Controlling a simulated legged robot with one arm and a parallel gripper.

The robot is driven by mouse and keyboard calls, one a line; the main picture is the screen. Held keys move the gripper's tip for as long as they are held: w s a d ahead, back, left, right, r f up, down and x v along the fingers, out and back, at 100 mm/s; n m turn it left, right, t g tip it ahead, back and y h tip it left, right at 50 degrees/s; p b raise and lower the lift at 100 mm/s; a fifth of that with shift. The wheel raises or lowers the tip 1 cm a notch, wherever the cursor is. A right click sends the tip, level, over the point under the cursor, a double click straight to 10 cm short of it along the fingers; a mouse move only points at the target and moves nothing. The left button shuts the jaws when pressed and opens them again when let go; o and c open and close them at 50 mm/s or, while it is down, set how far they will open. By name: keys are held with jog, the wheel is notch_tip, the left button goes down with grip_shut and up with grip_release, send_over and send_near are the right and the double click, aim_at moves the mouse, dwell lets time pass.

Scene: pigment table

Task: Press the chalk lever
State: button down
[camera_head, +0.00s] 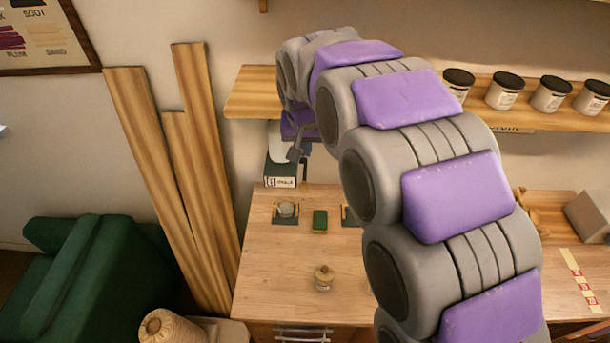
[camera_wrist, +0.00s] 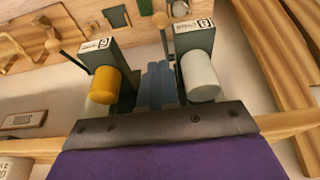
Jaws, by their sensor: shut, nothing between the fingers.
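The chalk dispenser (camera_head: 281,181) is a dark box with a white label on the wooden table's back left. In the wrist view, upside down, the chalk dispenser (camera_wrist: 191,43) carries a pale cylinder (camera_wrist: 200,78). Its lever, a thin rod with a wooden ball knob (camera_wrist: 160,20), stands beside the label. My gripper (camera_head: 297,152) is above and close to the dispenser in the head view. In the wrist view my gripper (camera_wrist: 157,68) is shut and empty, its blue-grey fingers between two dispensers. Whether it touches the lever cannot be told.
A second dispenser (camera_wrist: 98,58) with a yellow cylinder (camera_wrist: 105,85) and its own knob lever (camera_wrist: 53,46) stands beside the chalk one. A green block (camera_head: 320,221), a small dish (camera_head: 287,210) and a knobbed jar (camera_head: 324,277) are on the table. A shelf (camera_head: 252,92) runs above.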

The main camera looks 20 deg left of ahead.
jog(key=p, duration=0.2)
send_near(306, 182)
jog(key=x, duration=0.5)
jog(key=shift+w, duration=0.25)
jog(key=shift+f, duration=0.8)
